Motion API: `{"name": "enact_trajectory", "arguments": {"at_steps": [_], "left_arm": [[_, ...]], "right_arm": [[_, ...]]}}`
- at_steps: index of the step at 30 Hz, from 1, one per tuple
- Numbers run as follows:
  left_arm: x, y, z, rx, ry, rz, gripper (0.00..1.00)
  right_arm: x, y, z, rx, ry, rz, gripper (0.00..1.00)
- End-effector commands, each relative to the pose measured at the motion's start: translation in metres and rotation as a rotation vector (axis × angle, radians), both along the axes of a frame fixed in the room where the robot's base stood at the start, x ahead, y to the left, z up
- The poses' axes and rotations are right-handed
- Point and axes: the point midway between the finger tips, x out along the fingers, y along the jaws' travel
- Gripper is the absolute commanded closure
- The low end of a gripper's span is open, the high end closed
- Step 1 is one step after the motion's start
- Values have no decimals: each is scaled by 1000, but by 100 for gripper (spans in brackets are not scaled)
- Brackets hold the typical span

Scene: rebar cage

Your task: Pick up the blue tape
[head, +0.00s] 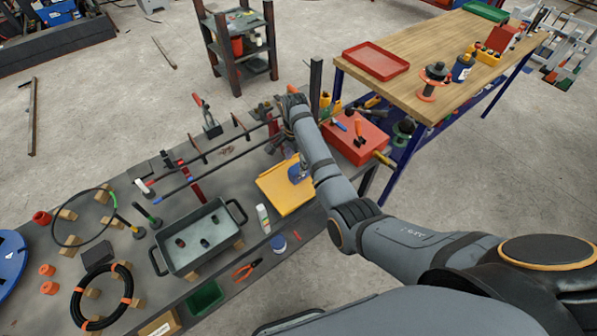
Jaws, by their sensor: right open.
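A small blue object (297,173), which looks like a roll of blue tape, sits on the yellow board (276,197) on the grey workbench, partly hidden by my right forearm. My left gripper is not in view.
A grey metal tray (200,240) with handles stands left of the yellow board. Orange-handled pliers (246,268) and a white bottle (263,219) lie near the front edge. A red toolbox (356,140) and a wooden table (430,95) are to the right.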

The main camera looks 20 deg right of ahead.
Motion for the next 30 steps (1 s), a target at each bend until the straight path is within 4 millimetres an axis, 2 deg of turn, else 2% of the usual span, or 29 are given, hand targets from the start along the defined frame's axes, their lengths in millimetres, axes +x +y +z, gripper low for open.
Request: {"name": "enact_trajectory", "arguments": {"at_steps": [4, 7, 10, 19, 30], "left_arm": [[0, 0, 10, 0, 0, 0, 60], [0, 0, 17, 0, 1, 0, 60], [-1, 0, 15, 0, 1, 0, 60], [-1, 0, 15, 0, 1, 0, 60], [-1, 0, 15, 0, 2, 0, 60]], "right_arm": [[-2, -3, -11, -1, 6, 0, 38], [-2, -6, -29, -1, 6, 0, 38], [-1, -5, -45, 0, 3, 0, 38], [-1, -5, -52, 0, 0, 0, 39], [-1, -5, -52, 0, 1, 0, 89]]}}
